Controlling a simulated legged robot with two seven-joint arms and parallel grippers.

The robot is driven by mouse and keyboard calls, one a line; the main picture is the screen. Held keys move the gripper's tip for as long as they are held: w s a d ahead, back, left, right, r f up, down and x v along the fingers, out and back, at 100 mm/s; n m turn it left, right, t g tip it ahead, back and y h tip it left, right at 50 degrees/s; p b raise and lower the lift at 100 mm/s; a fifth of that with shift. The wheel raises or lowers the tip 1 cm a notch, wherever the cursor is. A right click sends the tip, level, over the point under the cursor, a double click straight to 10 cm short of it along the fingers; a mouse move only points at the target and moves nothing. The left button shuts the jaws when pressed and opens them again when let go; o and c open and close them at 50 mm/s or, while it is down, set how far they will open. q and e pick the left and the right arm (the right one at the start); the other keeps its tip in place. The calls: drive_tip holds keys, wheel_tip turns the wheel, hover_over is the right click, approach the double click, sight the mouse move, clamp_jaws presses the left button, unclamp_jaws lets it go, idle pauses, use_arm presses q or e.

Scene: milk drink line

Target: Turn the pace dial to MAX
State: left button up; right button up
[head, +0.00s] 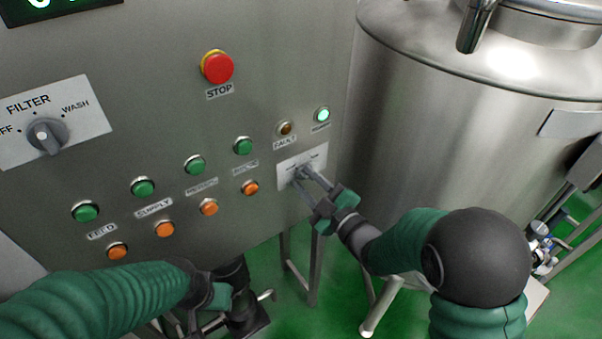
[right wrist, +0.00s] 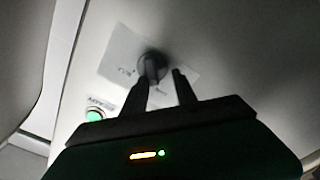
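The pace dial (head: 302,172) is a small grey knob on a white label plate at the lower right of the steel panel. Its label is too small to read. In the right wrist view the dial (right wrist: 151,63) is a dark round knob with a raised grip. My right gripper (head: 302,177) is at the dial, its two fingers apart and pointing at the panel. In the right wrist view the left fingertip overlaps the knob's lower edge and the right one is beside it. I cannot tell whether they touch it. My left gripper (head: 218,294) is low, below the panel, mostly hidden.
The panel also holds a FILTER dial (head: 47,133), a red STOP button (head: 217,67), rows of green and orange buttons, and a lit green lamp (head: 322,115) above the pace dial. A steel tank (head: 440,130) stands close on the right.

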drive_tip(key=shift+w+d+f, duration=0.15)
drive_tip(key=shift+w+d, duration=0.05)
drive_tip(key=shift+d, duration=0.65)
drive_tip(key=shift+c, duration=0.4)
drive_tip(key=shift+w+d+f, duration=0.1)
drive_tip(key=shift+w+d, duration=0.05)
drive_tip(key=shift+d, duration=0.15)
drive_tip(key=c, duration=0.5)
drive_tip(key=shift+a, duration=0.1)
clamp_jaws()
drive_tip(key=shift+a+r, duration=0.2)
drive_tip(key=shift+a, duration=0.25)
use_arm(q)
drive_tip(key=shift+w+d, duration=0.15)
drive_tip(key=shift+d, duration=0.55)
drive_tip(key=shift+d, duration=0.15)
use_arm(e)
drive_tip(key=shift+d, duration=0.2)
